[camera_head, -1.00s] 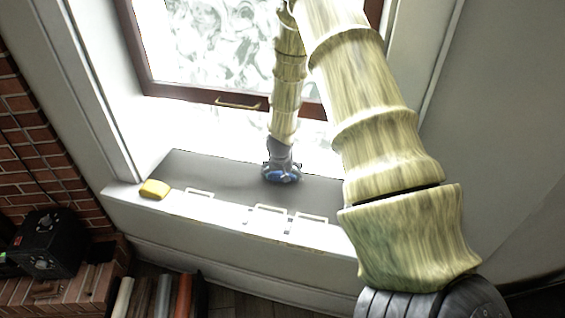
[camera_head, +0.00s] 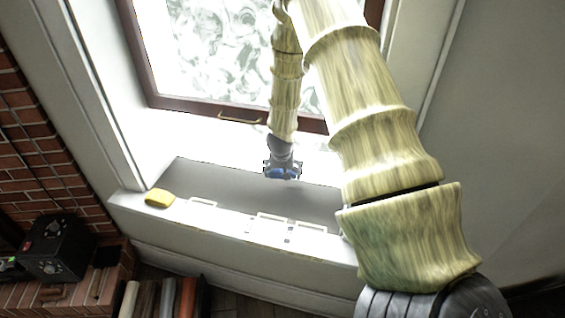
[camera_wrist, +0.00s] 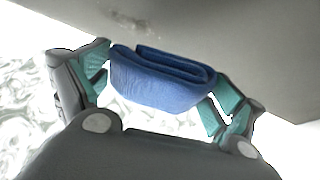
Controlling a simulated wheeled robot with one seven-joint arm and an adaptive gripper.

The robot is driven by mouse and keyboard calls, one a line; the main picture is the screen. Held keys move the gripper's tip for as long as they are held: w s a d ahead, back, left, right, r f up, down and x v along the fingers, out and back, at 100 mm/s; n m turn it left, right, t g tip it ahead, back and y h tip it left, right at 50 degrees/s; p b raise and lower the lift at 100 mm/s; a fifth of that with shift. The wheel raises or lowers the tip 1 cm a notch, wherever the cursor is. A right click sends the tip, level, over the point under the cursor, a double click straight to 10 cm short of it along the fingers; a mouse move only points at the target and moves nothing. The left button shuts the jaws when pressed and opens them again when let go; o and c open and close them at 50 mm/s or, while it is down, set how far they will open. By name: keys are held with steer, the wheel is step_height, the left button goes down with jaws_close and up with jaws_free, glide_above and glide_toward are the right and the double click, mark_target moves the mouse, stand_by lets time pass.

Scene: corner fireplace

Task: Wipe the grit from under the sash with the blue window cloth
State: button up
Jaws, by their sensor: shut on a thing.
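My gripper (camera_head: 283,163) is over the grey sill (camera_head: 235,188), below the window sash (camera_head: 190,106). It is shut on the blue window cloth (camera_head: 285,173). In the wrist view the folded blue cloth (camera_wrist: 160,85) is pinched between the teal fingertips of my gripper (camera_wrist: 163,76). A faint brownish smear of specks, looking like grit (camera_wrist: 145,22), lies on the grey surface just beyond the cloth. I cannot tell whether the cloth touches the sill. The grit cannot be made out in the head view.
A yellow sponge-like block (camera_head: 160,198) sits at the sill's left end. Pale handle-like frames (camera_head: 275,219) line the front ledge. A brass handle (camera_head: 240,119) is on the sash. A black box with dials (camera_head: 55,245) stands by the brick at lower left.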

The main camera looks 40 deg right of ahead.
steer(key=shift+r+p, duration=1.4)
steer(key=shift+r, duration=0.05)
